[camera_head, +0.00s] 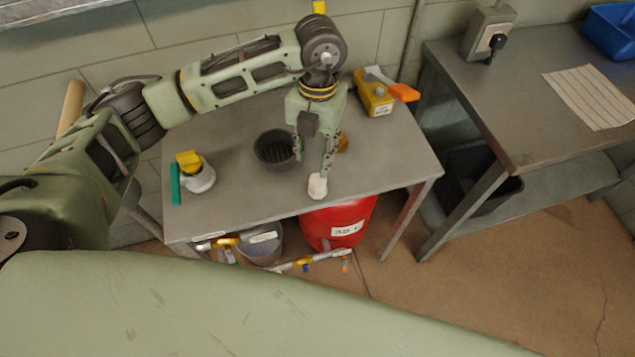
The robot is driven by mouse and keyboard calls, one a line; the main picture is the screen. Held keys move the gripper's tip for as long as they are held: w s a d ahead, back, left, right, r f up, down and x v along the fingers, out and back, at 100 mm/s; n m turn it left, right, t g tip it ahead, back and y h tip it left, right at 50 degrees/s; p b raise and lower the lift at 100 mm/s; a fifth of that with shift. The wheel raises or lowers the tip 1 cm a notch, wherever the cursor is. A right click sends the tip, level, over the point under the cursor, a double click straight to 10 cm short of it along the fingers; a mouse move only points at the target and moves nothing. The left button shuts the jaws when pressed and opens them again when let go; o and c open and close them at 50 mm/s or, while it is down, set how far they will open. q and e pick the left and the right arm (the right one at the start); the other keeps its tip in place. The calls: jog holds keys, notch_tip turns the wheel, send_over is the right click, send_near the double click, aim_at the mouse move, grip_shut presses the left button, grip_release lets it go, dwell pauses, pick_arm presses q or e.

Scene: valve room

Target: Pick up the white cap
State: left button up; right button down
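The white cap (317,187) is a small pale cylinder near the front edge of the grey metal table (240,205). My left gripper (311,168) points down over the table, with its two fingers spread apart. The right-hand finger reaches down to the cap's upper edge and overlaps it in the picture; I cannot tell whether they touch. The left-hand finger ends farther back, beside the black bowl (268,148). Nothing shows between the fingers. My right gripper is not in view.
A white container with a yellow top (197,174) and a green strip (175,184) stand at left. A yellow jug (372,95) and orange-handled tool (404,92) are behind right. A red drum (338,225) stands below. The table's right front is clear.

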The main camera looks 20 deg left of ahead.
aim_at(314, 178)
pick_arm(q)
jog(key=f, duration=0.2)
jog(key=f+p, duration=0.1)
jog(key=f, duration=0.1)
jog(key=s+f+p, duration=0.1)
jog(key=f, duration=0.1)
jog(key=shift+d+f, duration=0.1)
jog(key=shift+f, duration=0.5)
jog(key=shift+c, duration=0.2)
grip_shut()
jog(key=shift+r, duration=0.1)
